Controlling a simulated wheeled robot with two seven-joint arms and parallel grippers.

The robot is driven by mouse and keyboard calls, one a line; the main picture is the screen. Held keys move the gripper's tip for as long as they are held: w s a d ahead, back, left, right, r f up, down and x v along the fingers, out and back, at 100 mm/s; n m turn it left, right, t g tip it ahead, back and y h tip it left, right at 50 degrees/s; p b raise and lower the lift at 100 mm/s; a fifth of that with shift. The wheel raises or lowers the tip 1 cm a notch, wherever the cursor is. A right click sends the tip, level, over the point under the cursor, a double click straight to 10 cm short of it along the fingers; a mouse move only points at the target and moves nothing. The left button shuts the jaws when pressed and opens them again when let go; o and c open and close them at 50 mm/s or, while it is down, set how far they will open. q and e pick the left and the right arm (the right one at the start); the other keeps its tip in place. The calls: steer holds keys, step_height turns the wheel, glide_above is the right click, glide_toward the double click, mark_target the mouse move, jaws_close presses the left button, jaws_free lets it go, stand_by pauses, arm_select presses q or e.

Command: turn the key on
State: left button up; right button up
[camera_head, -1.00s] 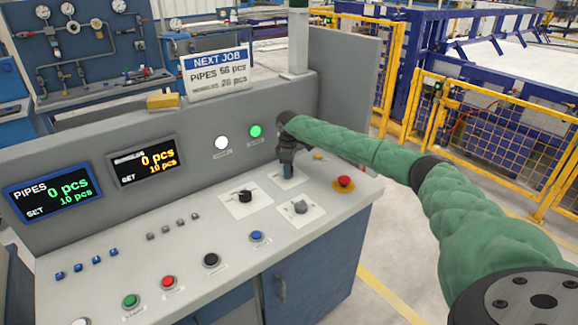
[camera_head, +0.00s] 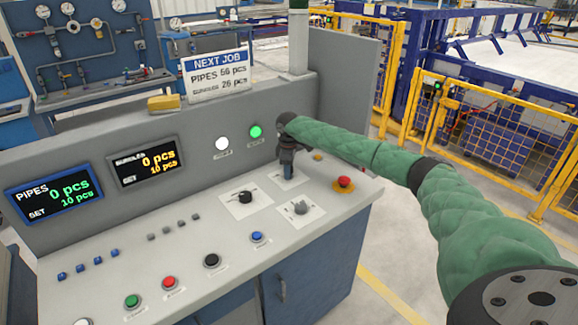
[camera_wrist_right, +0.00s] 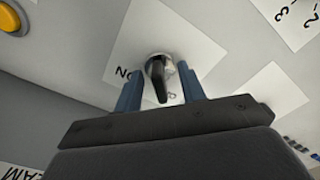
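The key (camera_wrist_right: 158,80) is black and sits in a round metal lock on a white label plate, in the right wrist view. Part of the word on the plate shows beside it. My right gripper (camera_wrist_right: 160,92) has its two blue fingers on either side of the key, with a visible gap to each side, so it is open around the key. In the head view my right gripper (camera_head: 287,172) points down at the far right part of the console, and it hides the key there. My left gripper is not in view.
A black selector knob (camera_head: 245,197) and a grey knob (camera_head: 301,208) are close to the gripper. A red emergency button (camera_head: 344,182) on a yellow base is to the right. The console (camera_head: 190,245) also bears several push buttons and displays, with a lit green lamp (camera_head: 255,131) behind.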

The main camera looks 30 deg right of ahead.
jaws_close()
steer(key=shift+r+m+p, duration=0.15)
steer(key=shift+m+p, duration=0.25)
steer(key=shift+p, duration=0.3)
steer(key=shift+m+p, duration=0.9)
steer(key=shift+p, duration=0.15)
steer(key=shift+m+p, duration=0.35)
steer(key=shift+m, duration=0.15)
